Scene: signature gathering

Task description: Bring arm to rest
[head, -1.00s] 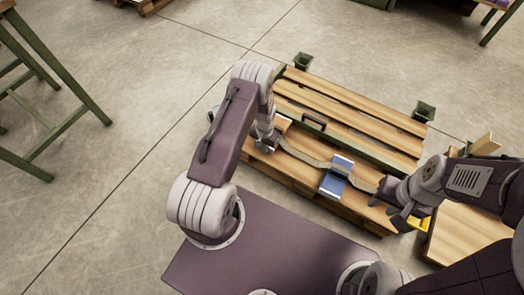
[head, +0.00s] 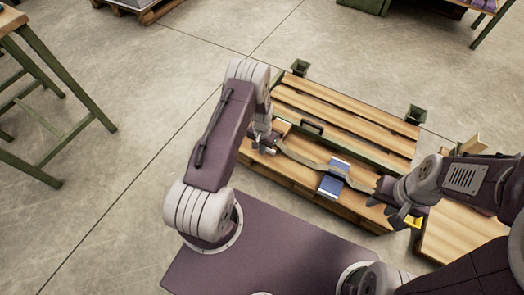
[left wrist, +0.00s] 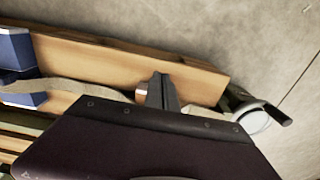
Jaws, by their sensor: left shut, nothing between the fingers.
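My left arm comes down over the near left of a wooden pallet (head: 345,118). Its gripper (head: 264,143) is low at the pallet's left part, partly hidden by the wrist. In the left wrist view the fingers (left wrist: 162,90) are together with nothing between them, in front of a pallet board (left wrist: 200,82). My right gripper (head: 393,205) is at the pallet's right end, beside a yellow piece (head: 415,222); its fingers are too unclear to judge.
A wavy grey-brown strip (head: 300,157) runs across the pallet over a blue-and-white object (head: 331,186). A dark handle (head: 312,126) stands on the pallet. A green-legged table (head: 60,85) stands at left. The floor between is clear.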

